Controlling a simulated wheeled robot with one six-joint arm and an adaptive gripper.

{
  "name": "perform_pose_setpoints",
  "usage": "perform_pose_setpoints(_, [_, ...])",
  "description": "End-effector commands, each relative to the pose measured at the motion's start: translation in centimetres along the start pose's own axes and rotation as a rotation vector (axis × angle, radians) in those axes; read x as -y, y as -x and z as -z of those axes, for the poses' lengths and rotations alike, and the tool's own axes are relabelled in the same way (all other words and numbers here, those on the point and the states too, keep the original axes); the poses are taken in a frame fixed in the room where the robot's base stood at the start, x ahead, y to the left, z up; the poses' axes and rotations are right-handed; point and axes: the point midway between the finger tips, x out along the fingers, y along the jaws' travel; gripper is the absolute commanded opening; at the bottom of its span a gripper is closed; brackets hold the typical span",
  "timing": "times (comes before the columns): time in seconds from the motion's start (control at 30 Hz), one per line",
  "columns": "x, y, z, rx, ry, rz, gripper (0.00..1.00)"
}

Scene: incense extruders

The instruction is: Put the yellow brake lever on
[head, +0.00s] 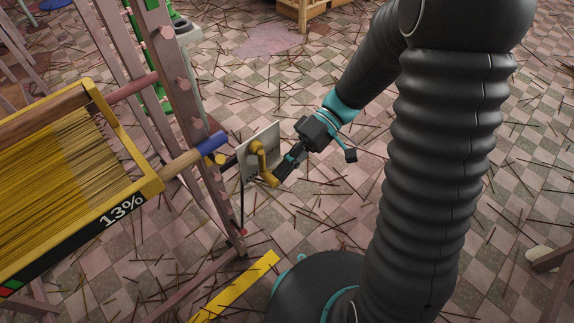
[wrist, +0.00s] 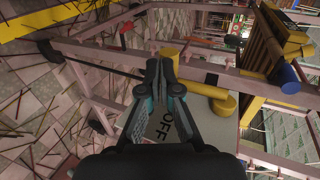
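The yellow brake lever (head: 258,158) is mounted on a pale upright plate (head: 268,140) beside the wooden frame. It hangs down the plate, its lower end bent out toward my gripper. My gripper (head: 281,174) is right beside that lower end. Whether a finger touches the lever I cannot tell.
A yellow tray of sticks (head: 62,175) marked 13% stands at the left. A blue-ended roller (head: 208,143) and pink uprights (head: 180,85) are close to the plate. A yellow bar (head: 235,288) is at the lower front. Thin sticks litter the tiled floor, which is otherwise open at right.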

Motion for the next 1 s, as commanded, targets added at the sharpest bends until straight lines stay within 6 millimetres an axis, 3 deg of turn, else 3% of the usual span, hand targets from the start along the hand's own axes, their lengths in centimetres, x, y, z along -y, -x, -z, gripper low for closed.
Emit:
perform_pose_setpoints(0.57, [-0.1, 0.2, -0.1, 0.003, -0.002, 0.000, 0.00])
perform_pose_setpoints(0.77, [-0.4, 2.6, -0.4, 0.002, 0.000, 0.000, 0.00])
perform_pose_setpoints(1.0, [-1.6, 7.3, -0.4, 0.004, 0.002, -0.001, 0.00])
